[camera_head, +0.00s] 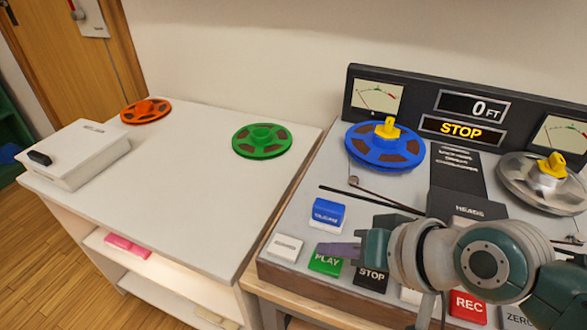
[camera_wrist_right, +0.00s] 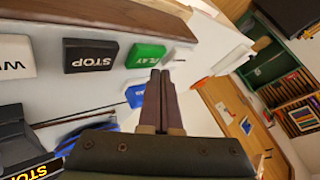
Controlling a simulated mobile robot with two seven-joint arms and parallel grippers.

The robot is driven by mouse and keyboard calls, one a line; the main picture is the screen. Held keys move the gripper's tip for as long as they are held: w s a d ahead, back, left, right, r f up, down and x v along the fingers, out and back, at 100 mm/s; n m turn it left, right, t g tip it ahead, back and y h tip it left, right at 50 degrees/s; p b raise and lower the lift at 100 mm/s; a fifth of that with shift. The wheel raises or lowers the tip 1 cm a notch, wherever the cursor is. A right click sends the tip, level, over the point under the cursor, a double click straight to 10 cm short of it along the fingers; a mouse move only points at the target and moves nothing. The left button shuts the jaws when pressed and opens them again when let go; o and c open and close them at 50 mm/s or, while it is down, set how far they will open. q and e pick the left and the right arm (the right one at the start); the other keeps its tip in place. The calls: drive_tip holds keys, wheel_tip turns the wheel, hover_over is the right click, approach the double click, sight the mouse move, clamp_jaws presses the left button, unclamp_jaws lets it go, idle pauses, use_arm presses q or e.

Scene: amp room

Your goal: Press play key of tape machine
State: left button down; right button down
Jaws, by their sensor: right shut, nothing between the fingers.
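The tape machine (camera_head: 410,225) stands at the right with a blue reel (camera_head: 385,146) and a grey reel (camera_head: 541,182) on it. Its display (camera_head: 461,130) reads STOP, under a counter at 0 FT. The green PLAY key (camera_head: 325,264) is in the front row, left of the black STOP key (camera_head: 371,277). My right gripper (camera_head: 320,251) is shut and empty, its tips over the back edge of the PLAY key. In the wrist view the shut fingertips (camera_wrist_right: 160,73) lie beside the green key (camera_wrist_right: 146,53); I cannot tell whether they touch it. My left gripper is out of view.
A blue key (camera_head: 325,213) sits behind PLAY and a white key (camera_head: 285,246) to its left. A red REC key (camera_head: 468,305) is at the front right. The white table (camera_head: 180,190) at left bears a green reel (camera_head: 262,140), an orange reel (camera_head: 146,111) and a white box (camera_head: 85,160).

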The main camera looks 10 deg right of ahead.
drive_tip(key=shift+f, duration=0.15)
idle(0.6)
drive_tip(key=shift+f, duration=0.3)
drive_tip(key=shift+f+b, duration=0.55)
drive_tip(key=shift+b, duration=0.15)
idle(0.4)
drive_tip(key=shift+r, duration=0.15)
drive_tip(key=shift+r+p, duration=0.85)
drive_tip(key=shift+p, duration=0.2)
